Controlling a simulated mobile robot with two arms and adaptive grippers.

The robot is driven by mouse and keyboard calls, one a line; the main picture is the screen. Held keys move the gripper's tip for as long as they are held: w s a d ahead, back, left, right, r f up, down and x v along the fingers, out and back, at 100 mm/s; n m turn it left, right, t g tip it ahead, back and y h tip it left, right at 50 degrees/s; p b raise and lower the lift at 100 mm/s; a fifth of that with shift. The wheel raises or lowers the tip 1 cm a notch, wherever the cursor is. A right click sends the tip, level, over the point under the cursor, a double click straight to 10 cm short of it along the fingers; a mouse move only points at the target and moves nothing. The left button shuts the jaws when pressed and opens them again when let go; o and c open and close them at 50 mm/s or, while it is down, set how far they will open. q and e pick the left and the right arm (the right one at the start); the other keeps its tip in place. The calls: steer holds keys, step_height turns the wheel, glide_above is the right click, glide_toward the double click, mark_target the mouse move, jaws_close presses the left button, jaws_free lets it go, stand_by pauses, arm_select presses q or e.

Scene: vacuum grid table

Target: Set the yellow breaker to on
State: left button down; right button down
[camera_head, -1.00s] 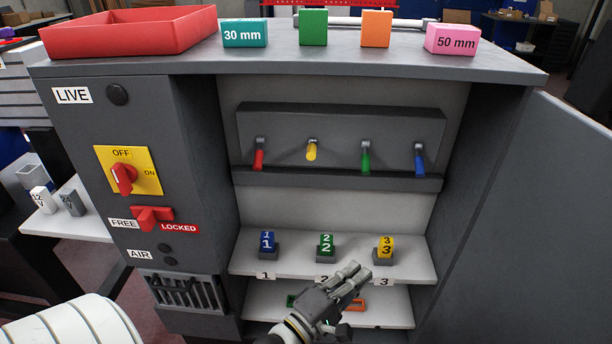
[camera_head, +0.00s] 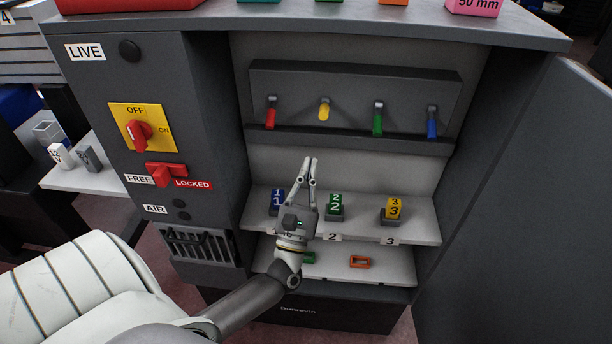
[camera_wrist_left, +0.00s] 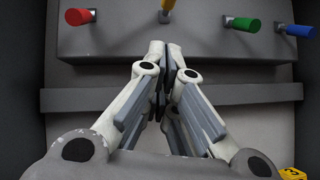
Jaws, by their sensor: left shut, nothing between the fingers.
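The yellow breaker (camera_head: 324,110) is a short lever on the dark panel (camera_head: 350,79) inside the cabinet, between the red breaker (camera_head: 270,118) and the green breaker (camera_head: 378,124). It looks foreshortened, jutting outward more than its neighbours. In the left wrist view the yellow breaker (camera_wrist_left: 168,6) shows at the top edge, partly cut off, beyond my fingertips. My left gripper (camera_head: 310,161) is shut and empty, fingers pointing up, below the yellow breaker and apart from it. It also fills the middle of the left wrist view (camera_wrist_left: 167,48). My right gripper is not in view.
A blue breaker (camera_head: 432,122) hangs at the panel's right. A ledge (camera_head: 350,138) runs under the levers. Below, a shelf (camera_head: 300,197) holds numbered blocks, the blue one (camera_head: 277,200) close beside my gripper. The open door (camera_head: 530,200) stands at right.

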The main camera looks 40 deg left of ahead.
mark_target(324, 109)
arm_select(q)
steer(key=w+r+p, duration=0.3)
steer(key=w+r, duration=0.1)
steer(key=r, duration=0.3)
steer(key=shift+a, duration=0.4)
steer(key=shift+w+f, duration=0.1)
steer(key=r+g+p, duration=0.1)
steer(key=p, duration=0.3)
steer(key=g+p, duration=0.2)
steer(key=p, duration=0.2)
steer(key=s+r+n+g+h+p, duration=0.1)
steer(key=p, duration=0.3)
steer(key=shift+d+r+p, duration=0.3)
steer(key=shift+r+p, duration=0.05)
steer(key=shift+p, duration=0.05)
steer(key=shift+f, duration=0.1)
